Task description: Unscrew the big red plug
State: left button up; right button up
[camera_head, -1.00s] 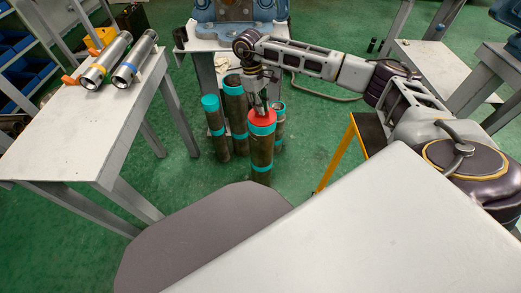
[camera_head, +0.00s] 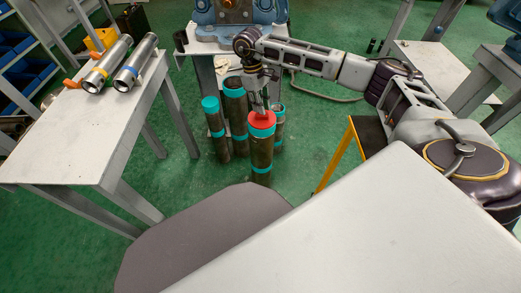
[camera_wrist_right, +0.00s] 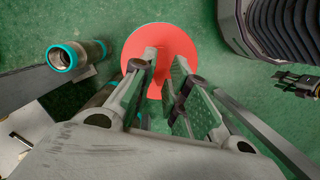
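The big red plug (camera_head: 262,121) sits in the top of an upright dark pipe with teal bands (camera_head: 261,148), in front of other pipes. In the right wrist view the plug is a round red disc (camera_wrist_right: 138,42) with a darker red patch or shadow on it. My right gripper (camera_head: 262,108) points down from above, its tips at or just over the plug's top. In the wrist view its fingers (camera_wrist_right: 165,65) are apart, with red showing between them. I cannot tell whether they touch the plug. My left gripper is not in view.
Several pipes with teal ends (camera_head: 213,120) stand close around the plugged one. A grey table (camera_head: 90,130) at the left holds two metal tubes (camera_head: 107,66). A blue vise (camera_head: 238,14) stands on a bench behind. A white surface (camera_head: 390,230) fills the lower right.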

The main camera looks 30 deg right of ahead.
jog(key=shift+m, duration=0.3)
jog(key=shift+d+r+m+p, duration=0.1)
jog(key=shift+m+p, duration=0.4)
jog(key=shift+m, duration=0.6)
jog(key=shift+m+y+p, duration=0.3)
jog(key=shift+m+y, duration=0.1)
jog(key=shift+m, duration=0.7)
jog(key=shift+d+m+p, duration=0.1)
jog(key=shift+m+p, duration=0.25)
jog(key=shift+m, duration=0.65)
jog(key=shift+d+m+y+p, duration=0.1)
jog(key=shift+m+y+p, duration=0.35)
jog(key=shift+m, duration=0.85)
jog(key=shift+m, duration=0.3)
jog(key=shift+s+d+m+t+y+p, duration=0.1)
jog(key=shift+m+t+y+p, duration=0.15)
jog(key=shift+m, duration=0.85)
jog(key=shift+s+d+m+t+y+p, duration=0.15)
jog(key=shift+m+p, duration=0.2)
jog(key=shift+m, duration=0.75)
